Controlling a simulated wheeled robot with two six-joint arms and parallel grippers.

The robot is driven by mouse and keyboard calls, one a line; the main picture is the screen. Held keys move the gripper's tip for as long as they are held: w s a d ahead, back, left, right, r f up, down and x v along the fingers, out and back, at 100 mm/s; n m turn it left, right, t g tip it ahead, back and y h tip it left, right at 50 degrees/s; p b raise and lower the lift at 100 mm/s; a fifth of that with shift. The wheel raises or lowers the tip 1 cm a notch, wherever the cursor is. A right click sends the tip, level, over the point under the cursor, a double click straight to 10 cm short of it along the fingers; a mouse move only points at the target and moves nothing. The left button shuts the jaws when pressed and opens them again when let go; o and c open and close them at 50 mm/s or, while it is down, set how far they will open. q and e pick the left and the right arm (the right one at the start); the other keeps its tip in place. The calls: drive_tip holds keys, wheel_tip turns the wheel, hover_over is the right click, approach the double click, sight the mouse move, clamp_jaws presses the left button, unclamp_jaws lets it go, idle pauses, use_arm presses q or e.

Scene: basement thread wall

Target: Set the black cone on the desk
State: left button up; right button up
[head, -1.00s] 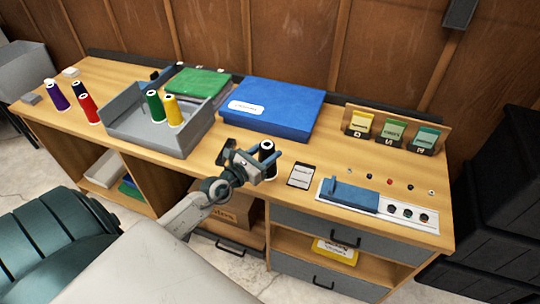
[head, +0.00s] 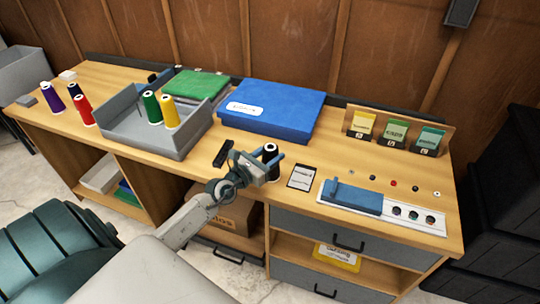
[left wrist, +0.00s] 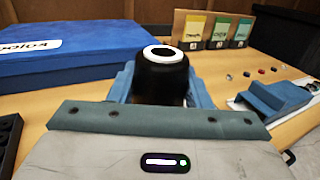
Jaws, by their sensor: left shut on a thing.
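The black cone (head: 270,152), a thread spool with a white ring at its top, stands upright between the fingers of my left gripper (head: 272,162) near the desk's front edge. In the left wrist view the cone (left wrist: 160,82) sits between the two blue-grey fingers, which are shut on it. Its lower part is hidden by the gripper, so I cannot tell whether its base touches the desk (head: 330,160). My right gripper is not in view.
A black object (head: 223,153) lies just left of my left gripper. A grey bin (head: 160,140) holds green and yellow cones.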

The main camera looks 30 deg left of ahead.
use_arm(q)
drive_tip(key=o, duration=1.1)
drive_tip(key=shift+f, duration=0.1)
drive_tip(key=s, duration=0.4)
drive_tip(key=s+a, duration=0.1)
drive_tip(key=s, duration=0.3)
drive_tip(key=s+a, duration=0.1)
drive_tip(key=s, duration=0.3)
drive_tip(key=shift+w, duration=0.1)
